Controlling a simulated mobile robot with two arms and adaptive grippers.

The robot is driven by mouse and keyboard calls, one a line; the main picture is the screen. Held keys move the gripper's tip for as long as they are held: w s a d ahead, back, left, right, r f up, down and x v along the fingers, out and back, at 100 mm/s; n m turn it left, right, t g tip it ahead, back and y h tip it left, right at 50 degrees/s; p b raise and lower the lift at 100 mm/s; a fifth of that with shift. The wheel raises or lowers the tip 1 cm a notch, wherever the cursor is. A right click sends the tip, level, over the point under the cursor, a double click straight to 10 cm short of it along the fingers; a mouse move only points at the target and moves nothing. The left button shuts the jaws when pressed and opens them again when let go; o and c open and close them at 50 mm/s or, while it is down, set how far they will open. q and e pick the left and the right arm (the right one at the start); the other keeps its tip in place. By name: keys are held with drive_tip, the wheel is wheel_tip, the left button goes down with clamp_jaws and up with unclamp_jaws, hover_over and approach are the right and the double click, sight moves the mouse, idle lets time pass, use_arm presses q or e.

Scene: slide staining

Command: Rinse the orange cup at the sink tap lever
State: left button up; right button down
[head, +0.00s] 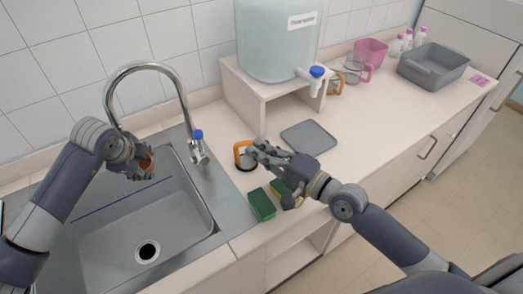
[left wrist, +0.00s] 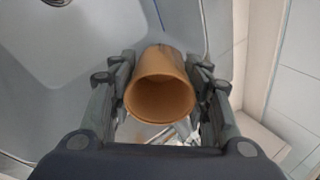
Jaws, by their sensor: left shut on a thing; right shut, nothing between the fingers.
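My left gripper (head: 143,166) is shut on the orange cup (head: 146,162) and holds it above the left part of the sink (head: 148,225). In the left wrist view the cup (left wrist: 161,88) sits between both fingers, its open mouth facing the camera; the inside looks empty. The tap (head: 152,68) is a tall curved metal spout. Its blue-topped lever (head: 198,135) stands at the sink's right back corner, apart from both grippers. My right gripper (head: 256,150) is shut and empty over the counter, right of the lever, near an orange-handled item.
A grey mat (head: 309,137), a water tank (head: 277,40) on a white stand, a pink jug (head: 371,50) and a grey tub (head: 433,64) are further right.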

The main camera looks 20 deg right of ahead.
use_arm(q)
drive_tip(key=shift+s, duration=0.1)
idle(0.4)
drive_tip(key=shift+s+d+p, duration=0.1)
drive_tip(key=shift+s+p, duration=0.25)
drive_tip(key=shift+s, duration=0.95)
drive_tip(key=shift+s+d, duration=0.15)
drive_tip(key=shift+s, duration=1.15)
drive_tip(key=shift+s+d, duration=0.1)
drive_tip(key=shift+s, duration=1.2)
drive_tip(key=shift+p, duration=0.3)
drive_tip(key=s+r+p, duration=0.2)
drive_tip(key=s+r, duration=0.2)
drive_tip(key=s, duration=0.1)
drive_tip(key=shift+d+p, duration=0.2)
drive_tip(key=shift+p, duration=0.1)
